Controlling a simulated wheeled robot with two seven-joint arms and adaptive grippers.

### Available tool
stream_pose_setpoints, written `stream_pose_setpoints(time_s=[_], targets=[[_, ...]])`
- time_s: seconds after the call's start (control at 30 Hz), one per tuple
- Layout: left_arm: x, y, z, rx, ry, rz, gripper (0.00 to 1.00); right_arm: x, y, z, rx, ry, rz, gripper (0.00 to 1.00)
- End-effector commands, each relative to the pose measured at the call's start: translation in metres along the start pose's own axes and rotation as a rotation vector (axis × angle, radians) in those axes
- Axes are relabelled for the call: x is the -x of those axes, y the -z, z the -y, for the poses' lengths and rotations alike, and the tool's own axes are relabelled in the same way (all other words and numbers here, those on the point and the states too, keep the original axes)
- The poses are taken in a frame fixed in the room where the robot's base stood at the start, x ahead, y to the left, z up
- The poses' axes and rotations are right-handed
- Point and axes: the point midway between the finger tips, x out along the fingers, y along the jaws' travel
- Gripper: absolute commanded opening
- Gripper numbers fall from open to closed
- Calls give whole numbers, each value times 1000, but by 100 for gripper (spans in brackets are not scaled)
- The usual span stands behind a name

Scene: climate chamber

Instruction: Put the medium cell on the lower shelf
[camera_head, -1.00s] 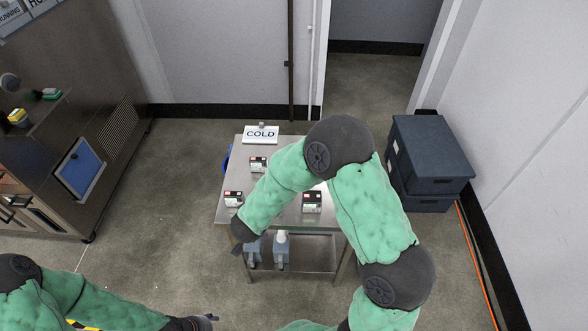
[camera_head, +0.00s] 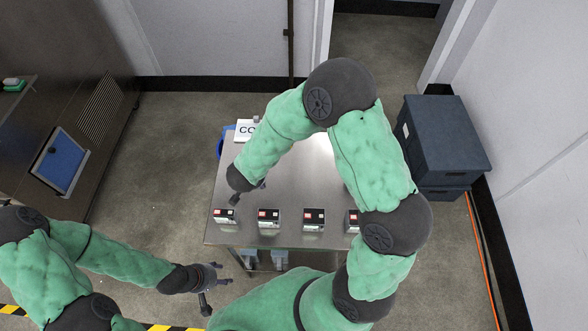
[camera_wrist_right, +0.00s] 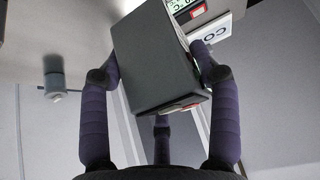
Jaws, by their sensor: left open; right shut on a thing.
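My right gripper (camera_wrist_right: 160,95) is shut on a dark grey box-shaped cell (camera_wrist_right: 155,55) with a red and white label edge. I cannot tell its size class. In the head view the right gripper (camera_head: 236,199) is over the left part of the steel table (camera_head: 290,175), and its cell is mostly hidden. Several cells with red, white and black labels stand in a row near the table's front edge: a left one (camera_head: 224,217), two middle ones (camera_head: 268,218) (camera_head: 314,219) and a right one (camera_head: 352,221), partly covered by my arm. My left gripper (camera_head: 215,284) is open and empty, in front of the table.
A COLD sign (camera_head: 245,130) stands at the table's back left, partly hidden. Grey items (camera_head: 279,258) show below the tabletop. A steel cabinet (camera_head: 60,70) is at left, with a blue panel (camera_head: 62,160). Dark stacked boxes (camera_head: 440,140) stand at right. Floor between cabinet and table is clear.

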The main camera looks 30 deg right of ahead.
Motion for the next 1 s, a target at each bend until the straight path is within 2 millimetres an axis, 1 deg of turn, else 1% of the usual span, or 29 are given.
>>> stream_pose_setpoints(time_s=[0.17,0.47,0.5,0.6,0.7,0.8,1.0], targets=[[-12,0,4,0,0,1,54,-20,4,-26,-7,-4,-2,6],[-34,1,12,0,0,0,54,-58,13,-81,-7,-5,-2,6],[-38,2,14,0,0,0,54,-66,11,-85,-5,-4,-1,6],[-48,2,17,0,0,0,54,-83,6,-97,-3,-4,0,6],[-54,2,19,0,0,0,54,-96,5,-106,-4,-4,-2,6],[-58,2,20,0,0,0,54,-104,4,-112,-3,-3,-2,6],[-61,2,22,0,0,0,54,-111,3,-118,-2,-1,-2,6]])
